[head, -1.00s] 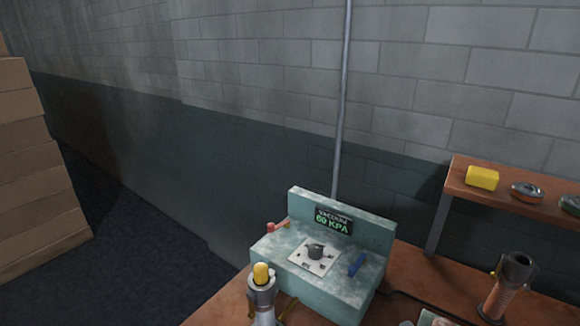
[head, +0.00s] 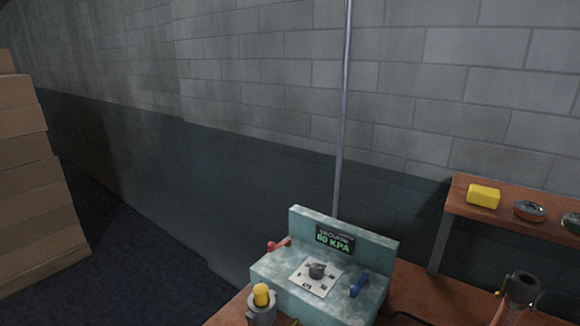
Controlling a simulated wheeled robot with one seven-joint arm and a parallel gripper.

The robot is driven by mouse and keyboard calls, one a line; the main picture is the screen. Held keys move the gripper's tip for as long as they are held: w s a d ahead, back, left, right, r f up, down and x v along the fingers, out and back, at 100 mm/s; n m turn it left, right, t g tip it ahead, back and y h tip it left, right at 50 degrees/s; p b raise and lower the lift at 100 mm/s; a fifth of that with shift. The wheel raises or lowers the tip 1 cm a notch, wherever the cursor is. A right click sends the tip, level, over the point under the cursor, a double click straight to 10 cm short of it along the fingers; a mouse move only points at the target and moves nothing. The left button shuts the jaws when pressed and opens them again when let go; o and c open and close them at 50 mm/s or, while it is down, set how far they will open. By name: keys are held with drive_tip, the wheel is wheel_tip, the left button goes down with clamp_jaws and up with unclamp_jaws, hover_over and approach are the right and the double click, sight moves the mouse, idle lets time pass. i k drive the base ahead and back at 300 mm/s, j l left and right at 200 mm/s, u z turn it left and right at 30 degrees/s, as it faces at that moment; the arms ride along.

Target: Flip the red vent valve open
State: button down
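The red vent valve (head: 279,246) is a small red lever at the left end of the pale green vacuum box (head: 283,296). It lies tilted, its handle toward the left. The box has a sign reading VACUUM with a green figure that looks like 60 KPA (head: 335,240). A dark knob (head: 317,270) on a white plate sits in the middle of its top, and a blue lever (head: 358,285) sits to the right. My gripper is not in view.
A grey holder with a yellow-topped piece (head: 261,297) stands in front of the box at left. A copper-handled tool (head: 518,290) stands at right. A wooden shelf (head: 460,209) holds a yellow block (head: 483,195) and round tins. Stacked boxes (head: 30,170) stand far left.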

sight(271, 245)
drive_tip(key=i+j, duration=0.3)
drive_tip(key=j, duration=0.15)
drive_tip(key=i+j, duration=0.25)
drive_tip(key=j, duration=0.2)
drive_tip(key=i+j, duration=0.3)
drive_tip(key=j, duration=0.2)
